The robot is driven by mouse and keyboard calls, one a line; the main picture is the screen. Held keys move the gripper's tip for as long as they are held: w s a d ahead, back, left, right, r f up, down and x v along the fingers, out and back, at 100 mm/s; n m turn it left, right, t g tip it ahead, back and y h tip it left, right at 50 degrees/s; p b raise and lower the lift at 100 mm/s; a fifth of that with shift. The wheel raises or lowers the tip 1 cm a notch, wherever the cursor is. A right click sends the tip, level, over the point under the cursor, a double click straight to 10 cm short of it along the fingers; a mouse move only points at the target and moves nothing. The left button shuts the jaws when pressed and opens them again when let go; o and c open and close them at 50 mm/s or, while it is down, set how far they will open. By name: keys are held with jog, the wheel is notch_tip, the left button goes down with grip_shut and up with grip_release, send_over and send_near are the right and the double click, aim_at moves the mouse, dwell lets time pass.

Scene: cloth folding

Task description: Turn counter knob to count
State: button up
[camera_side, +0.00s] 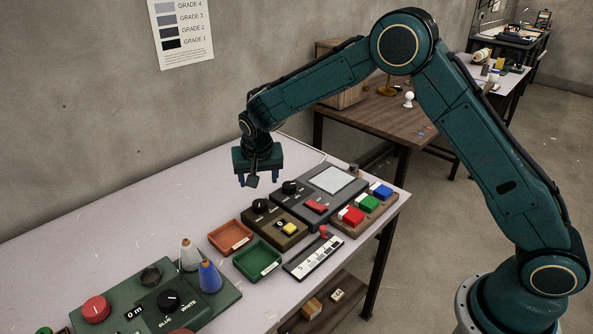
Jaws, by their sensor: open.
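My gripper (258,179) is open and empty. It points down and hangs above the back of the table, up and left of the consoles. A brown box (284,236) carries a black knob (260,205), a small round window and a yellow button (290,229). Behind it, a dark console (276,211) has another black knob (289,187), a pale screen (331,180) and a red button (316,206). I cannot tell which knob is the counter knob, nor read any count there. My gripper touches none of them.
An orange tray (215,247) and a green tray (274,268) lie in front, near a slider strip (313,258). A block with red, green and blue buttons (382,190) stands right. A green panel (226,292) with knobs and cones is at lower left. The table's back left is clear.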

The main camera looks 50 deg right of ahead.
aim_at(260, 203)
jog(key=x, duration=1.3)
jog(key=shift+f, duration=0.1)
jog(key=shift+c, duration=0.4)
jog(key=c, duration=0.9)
